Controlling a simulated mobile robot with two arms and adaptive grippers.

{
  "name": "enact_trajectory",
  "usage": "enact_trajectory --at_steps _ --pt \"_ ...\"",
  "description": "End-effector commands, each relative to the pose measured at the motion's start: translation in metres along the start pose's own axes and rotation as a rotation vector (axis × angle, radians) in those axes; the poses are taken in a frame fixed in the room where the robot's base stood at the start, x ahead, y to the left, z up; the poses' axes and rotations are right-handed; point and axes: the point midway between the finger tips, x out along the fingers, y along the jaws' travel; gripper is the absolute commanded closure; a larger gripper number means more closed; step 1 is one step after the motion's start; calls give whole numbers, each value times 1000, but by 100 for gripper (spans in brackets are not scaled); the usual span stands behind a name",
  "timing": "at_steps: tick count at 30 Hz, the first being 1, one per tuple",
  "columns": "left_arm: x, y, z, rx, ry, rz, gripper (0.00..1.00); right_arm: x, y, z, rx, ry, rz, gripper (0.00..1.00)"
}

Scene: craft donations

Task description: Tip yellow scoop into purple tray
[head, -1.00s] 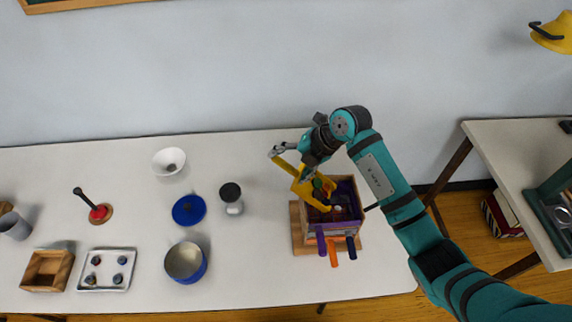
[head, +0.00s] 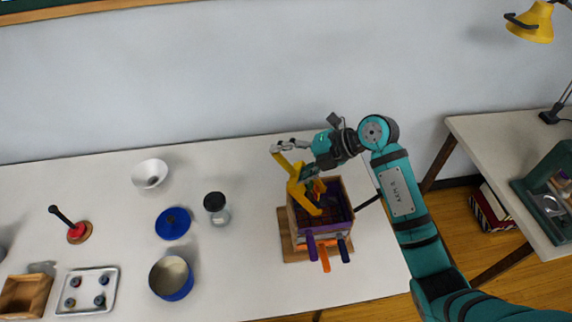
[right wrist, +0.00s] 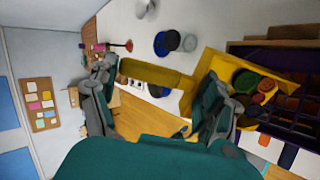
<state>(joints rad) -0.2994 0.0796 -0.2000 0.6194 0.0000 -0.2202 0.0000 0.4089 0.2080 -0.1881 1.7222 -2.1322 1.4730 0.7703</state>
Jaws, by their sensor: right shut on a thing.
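My right gripper (head: 296,161) is shut on the yellow scoop (head: 299,186) and holds it above the left part of a square wooden box with a purple inside, the purple tray (head: 346,211). The scoop is tilted, its bowl low over the tray. In the right wrist view the scoop's handle (right wrist: 150,74) lies between my fingers. Several small green, orange and brown round pieces (right wrist: 252,86) show at the bowl, beside the tray's dark purple grid (right wrist: 290,92). I cannot tell whether any pieces lie in the tray. My left gripper is not in view.
Purple, orange (head: 325,260) and dark blue handles stick out at the box's front. A jar (head: 217,211), blue lid (head: 173,223), blue pot (head: 171,279) and white bowl (head: 150,174) stand to the left. Bare tabletop lies between them and the box.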

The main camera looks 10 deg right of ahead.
Motion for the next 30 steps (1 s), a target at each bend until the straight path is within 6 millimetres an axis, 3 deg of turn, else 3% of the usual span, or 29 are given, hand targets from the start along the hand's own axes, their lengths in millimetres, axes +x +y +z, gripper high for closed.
enact_trajectory --at_steps 30 --pt "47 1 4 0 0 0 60 -46 -19 0 0 0 299 58"
